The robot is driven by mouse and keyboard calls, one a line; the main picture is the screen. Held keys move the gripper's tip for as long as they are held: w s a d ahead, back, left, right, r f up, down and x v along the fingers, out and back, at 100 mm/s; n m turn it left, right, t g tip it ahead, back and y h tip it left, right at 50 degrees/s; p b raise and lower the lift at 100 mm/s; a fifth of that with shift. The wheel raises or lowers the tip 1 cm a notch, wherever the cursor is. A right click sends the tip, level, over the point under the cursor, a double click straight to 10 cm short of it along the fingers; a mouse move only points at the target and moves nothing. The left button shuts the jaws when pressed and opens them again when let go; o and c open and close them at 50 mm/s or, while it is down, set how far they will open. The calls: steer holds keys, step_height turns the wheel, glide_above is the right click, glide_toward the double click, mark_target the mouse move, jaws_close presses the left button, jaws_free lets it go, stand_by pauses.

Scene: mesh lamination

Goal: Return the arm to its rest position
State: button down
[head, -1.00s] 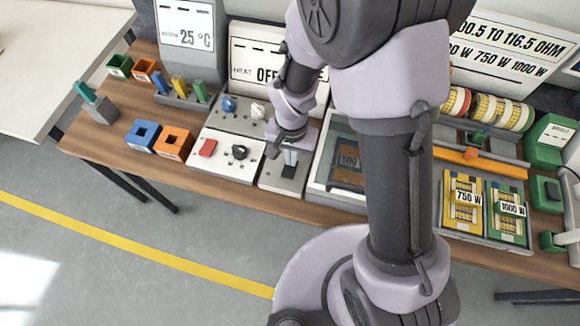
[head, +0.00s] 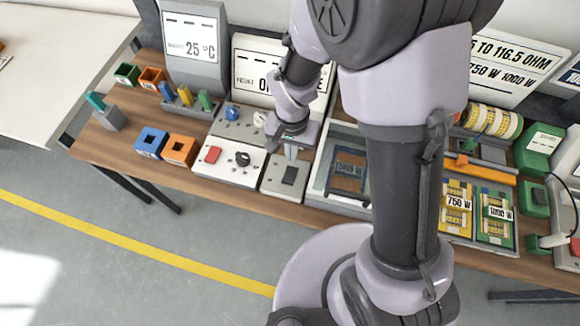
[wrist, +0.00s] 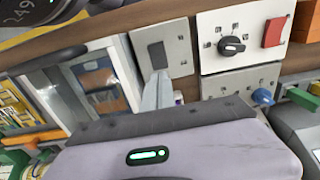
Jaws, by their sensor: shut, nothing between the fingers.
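My gripper (head: 291,152) hangs over the back part of a grey panel with a black pad (head: 289,175), left of my large arm links. Its fingers look closed together and hold nothing. In the wrist view the pale fingers (wrist: 158,92) stand close together beside the same panel's black pad (wrist: 156,55). Whether they touch the panel is hard to tell. My upper arm hides part of the bench behind it.
Left of the gripper is a white panel with a red button (head: 212,154) and a black knob (head: 243,159). A glass-topped box (head: 320,172) stands close on the right. Blue (head: 150,143) and orange (head: 179,151) blocks sit further left. Open floor lies in front of the bench.

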steer(key=s+d+r+t+y+b, duration=0.1)
steer(key=s+d+r+t+b, duration=0.2)
steer(key=s+r+b, duration=0.2)
steer(key=s+d+r+t+y+b, duration=0.1)
steer(key=s+r+b, duration=0.4)
steer(key=r, duration=0.5)
steer(key=s+d+t, duration=0.1)
steer(key=d, duration=0.1)
steer(key=shift+s+d+t, duration=0.15)
steer(key=shift+d+t, duration=0.2)
steer(key=shift+t, duration=0.05)
steer(key=shift+r, duration=0.1)
